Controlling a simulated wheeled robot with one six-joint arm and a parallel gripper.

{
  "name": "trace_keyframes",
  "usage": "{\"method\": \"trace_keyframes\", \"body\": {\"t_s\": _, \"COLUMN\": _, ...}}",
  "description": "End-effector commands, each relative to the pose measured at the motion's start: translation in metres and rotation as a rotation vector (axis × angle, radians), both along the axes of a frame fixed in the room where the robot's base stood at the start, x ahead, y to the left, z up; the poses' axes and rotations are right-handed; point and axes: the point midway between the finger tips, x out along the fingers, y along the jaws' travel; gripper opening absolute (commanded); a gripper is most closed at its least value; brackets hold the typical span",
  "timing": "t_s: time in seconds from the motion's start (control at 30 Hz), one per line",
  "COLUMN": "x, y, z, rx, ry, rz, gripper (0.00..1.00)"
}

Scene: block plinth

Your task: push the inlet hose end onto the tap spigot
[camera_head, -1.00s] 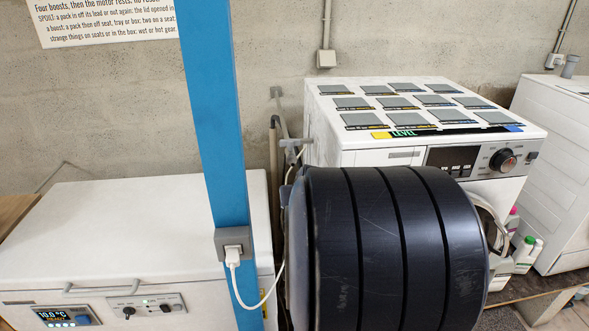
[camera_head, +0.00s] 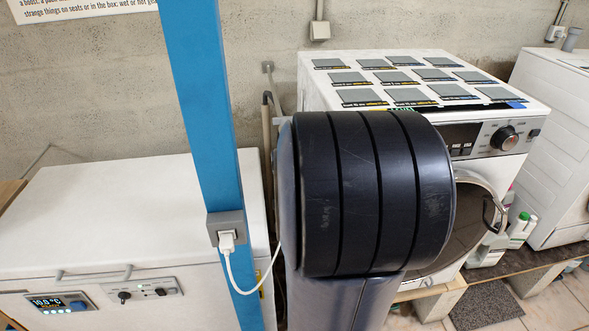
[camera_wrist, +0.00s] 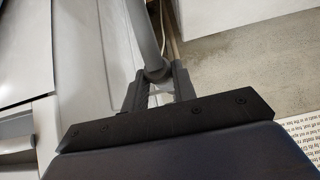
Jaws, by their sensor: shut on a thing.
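In the wrist view my gripper (camera_wrist: 158,88) is shut on a grey hose (camera_wrist: 142,30). The hose runs from between the jaws to the top edge. Its end at the jaws is partly hidden by the fingers. In the head view my own dark arm link covers the gripper. A small grey fitting (camera_head: 267,67) sits on the wall left of the washing machine, with a thin pipe below it; I cannot tell whether it is the tap. The spigot cannot be made out in either view, nor can any contact with the hose.
A white washing machine (camera_head: 470,70) with grey pads on top stands right of my arm. A blue post (camera_head: 205,110) with a socket and white cable stands left, before a white chest (camera_head: 110,215). The concrete wall (camera_head: 90,90) is behind.

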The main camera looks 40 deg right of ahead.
Motion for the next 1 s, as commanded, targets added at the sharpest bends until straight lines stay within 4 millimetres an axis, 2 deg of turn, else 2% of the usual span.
{"method": "trace_keyframes", "body": {"t_s": 0.2, "x": 0.018, "y": -0.011, "z": 0.0, "rx": -0.001, "ry": 0.001, "rz": 0.001, "gripper": 0.01}}
{"method": "trace_keyframes", "body": {"t_s": 0.4, "x": 0.028, "y": -0.017, "z": 0.0, "rx": -0.001, "ry": 0.0, "rz": 0.001, "gripper": 0.01}}
{"method": "trace_keyframes", "body": {"t_s": 1.0, "x": 0.031, "y": -0.019, "z": 0.0, "rx": -0.001, "ry": 0.0, "rz": 0.001, "gripper": 0.01}}
